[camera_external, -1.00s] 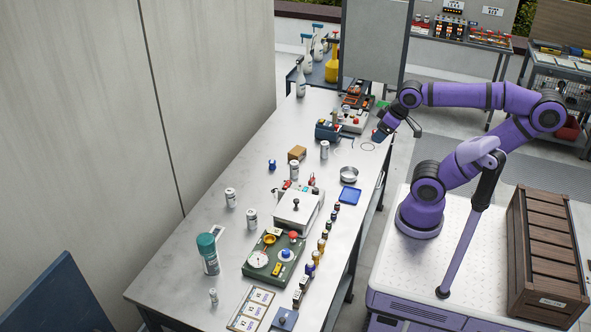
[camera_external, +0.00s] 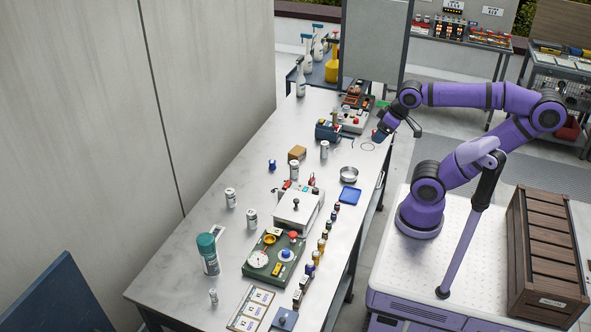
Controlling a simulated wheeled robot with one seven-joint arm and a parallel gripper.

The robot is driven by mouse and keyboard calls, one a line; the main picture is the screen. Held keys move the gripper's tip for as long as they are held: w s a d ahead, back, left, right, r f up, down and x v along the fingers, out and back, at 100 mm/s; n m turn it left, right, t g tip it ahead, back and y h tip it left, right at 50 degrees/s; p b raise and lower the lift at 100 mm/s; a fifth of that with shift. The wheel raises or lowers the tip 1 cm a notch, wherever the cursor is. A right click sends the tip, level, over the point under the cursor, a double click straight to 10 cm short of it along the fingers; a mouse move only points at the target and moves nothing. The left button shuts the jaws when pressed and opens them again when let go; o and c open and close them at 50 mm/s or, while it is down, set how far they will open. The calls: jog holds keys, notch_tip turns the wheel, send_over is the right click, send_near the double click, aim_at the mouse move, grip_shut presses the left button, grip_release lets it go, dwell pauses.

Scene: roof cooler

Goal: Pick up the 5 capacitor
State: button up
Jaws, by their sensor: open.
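Several silver cylinders that look like capacitors stand upright on the grey metal workbench (camera_external: 190,262). One is at the left (camera_external: 231,197), one right of it (camera_external: 251,218), one by the cardboard box (camera_external: 294,170), one farther back (camera_external: 324,149), and a smaller one at the front (camera_external: 213,296). Their labels are too small to read, so I cannot tell which is the 5 capacitor. My gripper (camera_external: 379,136) is open above the bench's right edge, pointing down and left, right of the farther-back cylinder and apart from it. Its fingers are small in view.
A green gauge box (camera_external: 257,259), a white switch box (camera_external: 297,207), a teal-capped can (camera_external: 208,255) and a row of small bottles (camera_external: 322,245) stand on the bench. A metal dish (camera_external: 349,174) and blue tray (camera_external: 349,195) lie near the right edge.

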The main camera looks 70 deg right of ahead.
jog(key=m+g, duration=0.2)
jog(key=g, duration=0.3)
send_over(294, 163)
jog(key=f, duration=2.9)
jog(key=shift+w+d+f, duration=0.1)
jog(key=shift+w, duration=0.15)
notch_tip(294, 163, down, 6)
jog(key=shift+d, duration=0.1)
jog(key=shift+s+f, duration=0.15)
jog(key=shift+f, duration=1.15)
jog(key=shift+s+f, duration=0.15)
jog(key=shift+f, duration=1.1)
jog(key=c, duration=1)
